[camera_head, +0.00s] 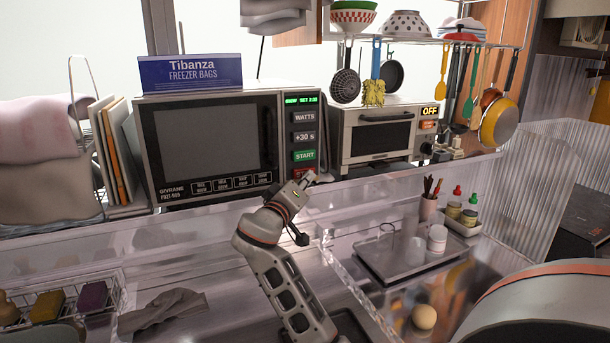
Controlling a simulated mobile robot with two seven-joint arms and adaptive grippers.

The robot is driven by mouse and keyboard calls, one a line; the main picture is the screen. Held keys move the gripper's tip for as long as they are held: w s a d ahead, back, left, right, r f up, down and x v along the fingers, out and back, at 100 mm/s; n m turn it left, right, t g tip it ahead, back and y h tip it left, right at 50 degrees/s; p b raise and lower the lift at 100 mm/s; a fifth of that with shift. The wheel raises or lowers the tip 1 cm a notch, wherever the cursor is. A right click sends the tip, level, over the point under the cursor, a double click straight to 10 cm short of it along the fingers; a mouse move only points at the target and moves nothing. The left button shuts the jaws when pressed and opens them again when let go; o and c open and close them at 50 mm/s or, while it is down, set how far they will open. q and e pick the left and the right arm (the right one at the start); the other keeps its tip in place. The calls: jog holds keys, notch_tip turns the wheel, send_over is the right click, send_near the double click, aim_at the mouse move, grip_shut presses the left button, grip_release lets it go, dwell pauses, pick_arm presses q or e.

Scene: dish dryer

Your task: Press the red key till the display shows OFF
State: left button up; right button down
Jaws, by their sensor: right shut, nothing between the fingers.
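The silver microwave (205,97) stands on the far shelf. Its display (300,100) shows small green text, partly too small to read, with "SET" and digits. Below it are the WATTS key, the +30 S key and the green START key (304,155). The red key (298,173) lies under START, mostly hidden behind my right gripper. My right gripper (308,180) is shut and empty, its tips just in front of the lower key panel. I cannot tell whether it touches the red key. My left gripper is not in view.
A freezer bag box (190,73) sits on the microwave. A clear ledge crosses in front of the microwave. A tray (400,268) with glasses lies lower right.

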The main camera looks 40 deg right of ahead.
jog(key=shift+w+d, duration=0.2)
jog(key=shift+w, duration=0.5)
dwell(0.6)
jog(key=shift+s, duration=0.1)
jog(key=shift+s+a, duration=0.2)
jog(key=shift+s, duration=0.4)
jog(key=shift+s+a, duration=0.2)
jog(key=shift+s, duration=0.35)
jog(key=s, duration=0.1)
jog(key=s+a+p, duration=0.1)
jog(key=s, duration=0.2)
jog(key=shift+s+a, duration=0.25)
jog(key=shift+s, duration=0.1)
dwell(0.8)
